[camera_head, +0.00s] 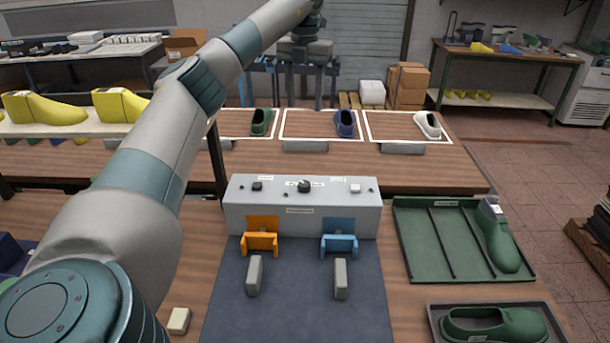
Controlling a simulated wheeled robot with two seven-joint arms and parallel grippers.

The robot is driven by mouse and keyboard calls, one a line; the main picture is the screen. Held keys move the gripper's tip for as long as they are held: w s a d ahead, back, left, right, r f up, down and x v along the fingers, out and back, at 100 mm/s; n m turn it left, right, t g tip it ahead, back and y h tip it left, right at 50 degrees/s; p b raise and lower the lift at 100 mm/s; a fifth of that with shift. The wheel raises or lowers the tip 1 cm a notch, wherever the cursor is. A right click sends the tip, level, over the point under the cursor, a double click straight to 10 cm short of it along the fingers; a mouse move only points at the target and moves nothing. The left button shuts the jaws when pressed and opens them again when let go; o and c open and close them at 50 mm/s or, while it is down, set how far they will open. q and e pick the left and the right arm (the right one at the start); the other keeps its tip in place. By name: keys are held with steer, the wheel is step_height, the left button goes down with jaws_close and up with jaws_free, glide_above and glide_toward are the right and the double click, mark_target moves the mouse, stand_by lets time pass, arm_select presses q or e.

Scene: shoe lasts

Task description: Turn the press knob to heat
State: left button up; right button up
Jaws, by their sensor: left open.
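The press is a long grey box (300,212) at mid-table. Its dark round knob (304,187) sits at the middle of the sloped top, with small white labels around it. The labels are too small to read, so I cannot tell which setting the knob points to. A dark button (257,186) is on the left and a white one (355,188) on the right. My left arm rises from the lower left. My left gripper (305,85) hangs at the top middle, its dark fingers apart, well above and away from the knob. My right gripper is out of view.
Orange (261,242) and blue (339,243) cradles stand before the press, with two grey blocks on a dark mat (300,315). A green tray (425,262) holds a green last at right. Framed shoes stand behind.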

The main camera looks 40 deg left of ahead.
arm_select(q)
steer(key=b, duration=1)
glide_above(305, 183)
step_height(305, 183, down, 10)
steer(key=shift+w+a+f, duration=0.1)
step_height(305, 183, down, 17)
steer(key=p, duration=0.5)
steer(key=shift+f, duration=0.15)
stand_by(0.3)
steer(key=c, duration=1)
steer(key=shift+c, duration=0.2)
